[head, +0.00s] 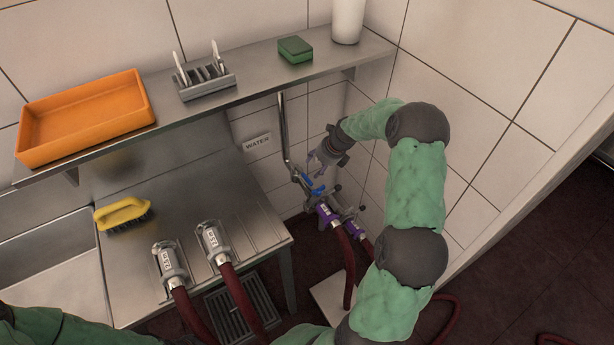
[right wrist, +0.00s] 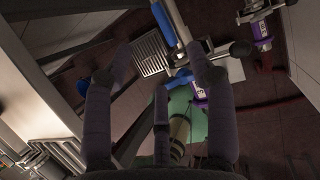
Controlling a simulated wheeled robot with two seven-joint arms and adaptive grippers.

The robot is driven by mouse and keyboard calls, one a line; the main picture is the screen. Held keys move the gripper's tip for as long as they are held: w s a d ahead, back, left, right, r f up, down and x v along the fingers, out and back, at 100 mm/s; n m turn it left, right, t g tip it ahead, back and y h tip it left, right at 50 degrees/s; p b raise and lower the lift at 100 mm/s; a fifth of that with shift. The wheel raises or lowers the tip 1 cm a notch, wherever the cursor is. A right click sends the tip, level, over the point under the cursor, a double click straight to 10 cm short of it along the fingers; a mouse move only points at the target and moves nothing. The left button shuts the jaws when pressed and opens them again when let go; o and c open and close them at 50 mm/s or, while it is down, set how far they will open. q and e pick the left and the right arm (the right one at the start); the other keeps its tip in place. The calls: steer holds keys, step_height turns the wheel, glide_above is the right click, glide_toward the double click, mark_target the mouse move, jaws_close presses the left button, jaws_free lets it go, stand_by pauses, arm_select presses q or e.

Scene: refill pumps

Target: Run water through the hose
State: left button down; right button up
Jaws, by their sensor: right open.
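A metal pipe (head: 284,130) runs down the tiled wall beside a WATER sign (head: 257,143) to valves with blue handles (head: 307,182). Dark red hoses (head: 347,262) with purple couplings (head: 327,215) hang below the valves. My right gripper (head: 314,170) is open at the valves. In the right wrist view its fingers (right wrist: 160,58) are spread, with the pipe and a blue handle (right wrist: 181,78) showing near the right finger; contact cannot be told. A second blue part (right wrist: 163,18) shows higher up. Only a green part of my left arm shows at the bottom left; its gripper does not.
Two metal hose ends (head: 168,262) (head: 212,242) lie at the front of the steel drainboard, near a yellow brush (head: 122,214). The shelf above holds an orange tray (head: 85,118), a rack (head: 204,80), a green sponge (head: 295,49) and a white cylinder (head: 348,20). A floor grate (head: 242,308) lies below.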

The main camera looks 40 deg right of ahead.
mark_target(306, 178)
steer(key=b+x, duration=0.4)
steer(key=x, duration=0.7)
steer(key=shift+d, duration=0.15)
steer(key=shift+r, duration=0.1)
jaws_close()
